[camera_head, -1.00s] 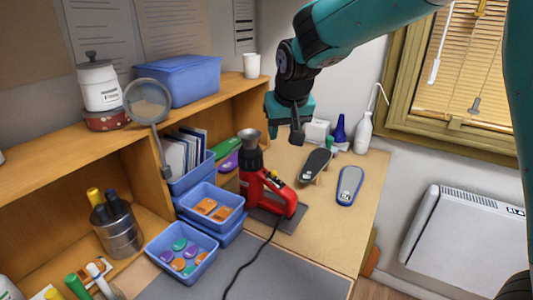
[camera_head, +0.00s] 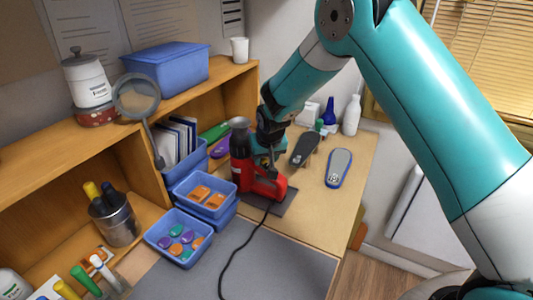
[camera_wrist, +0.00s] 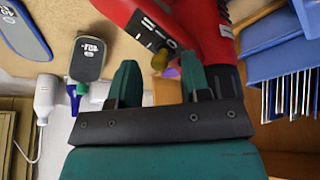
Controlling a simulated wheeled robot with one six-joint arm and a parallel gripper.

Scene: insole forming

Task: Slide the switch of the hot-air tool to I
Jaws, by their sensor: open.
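The red hot-air tool (camera_head: 240,174) stands on a dark pad on the bench, with its nozzle pointing up. In the wrist view its red body (camera_wrist: 205,22) fills the top centre. The switch position cannot be read. My gripper (camera_head: 271,160) is close beside the tool's handle.
Blue bins (camera_head: 163,240) stand left of the tool. A white bottle (camera_head: 352,115) stands behind. The tool's black cable (camera_head: 240,243) runs across the grey mat (camera_head: 283,262).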

